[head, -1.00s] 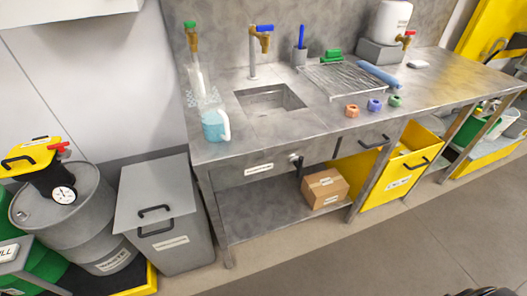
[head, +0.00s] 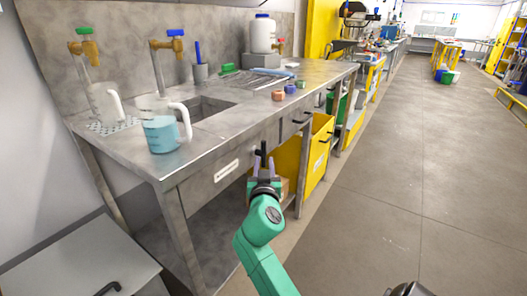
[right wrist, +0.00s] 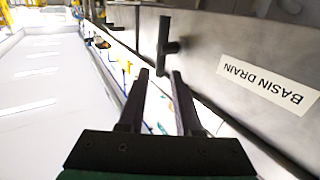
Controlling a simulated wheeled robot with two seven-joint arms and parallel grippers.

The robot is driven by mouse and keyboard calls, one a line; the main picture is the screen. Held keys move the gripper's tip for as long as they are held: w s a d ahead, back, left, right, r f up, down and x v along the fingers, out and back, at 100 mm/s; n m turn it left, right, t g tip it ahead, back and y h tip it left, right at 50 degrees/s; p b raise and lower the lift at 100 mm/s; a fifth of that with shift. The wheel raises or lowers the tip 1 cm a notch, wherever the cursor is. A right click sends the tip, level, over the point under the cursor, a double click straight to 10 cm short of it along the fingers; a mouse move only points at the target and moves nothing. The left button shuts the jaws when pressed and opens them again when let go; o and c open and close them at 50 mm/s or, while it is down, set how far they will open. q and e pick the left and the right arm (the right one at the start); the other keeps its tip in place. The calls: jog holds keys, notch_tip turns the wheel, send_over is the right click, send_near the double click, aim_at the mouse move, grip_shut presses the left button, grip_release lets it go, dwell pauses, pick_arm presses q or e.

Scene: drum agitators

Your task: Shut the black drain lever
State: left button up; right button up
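The black drain lever (right wrist: 165,45) is a short bar on a stub on the grey front panel of the sink bench, beside the "BASIN DRAIN" label (right wrist: 268,84). In the head view the lever (head: 263,149) shows just above my right gripper (head: 262,168), which partly hides it. My right gripper is open; in the right wrist view its two fingertips (right wrist: 161,74) are apart, with the near end of the bar at the gap between them. I cannot tell whether they touch it. My left gripper is not in view.
The sink basin (head: 203,108) is in the bench top (head: 128,146). A jug of blue liquid (head: 161,134) stands near the front edge. A yellow bin (head: 318,150) is under the bench, right of my gripper. A grey lidded bin (head: 75,265) stands at lower left. Floor at right is clear.

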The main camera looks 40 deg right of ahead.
aim_at(264, 151)
jog(key=x, duration=0.8)
jog(key=shift+w+d, duration=0.1)
jog(key=shift+w, duration=0.15)
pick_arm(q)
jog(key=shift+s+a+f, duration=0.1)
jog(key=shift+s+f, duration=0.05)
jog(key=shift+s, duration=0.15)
pick_arm(e)
jog(key=shift+c, duration=0.2)
grip_shut()
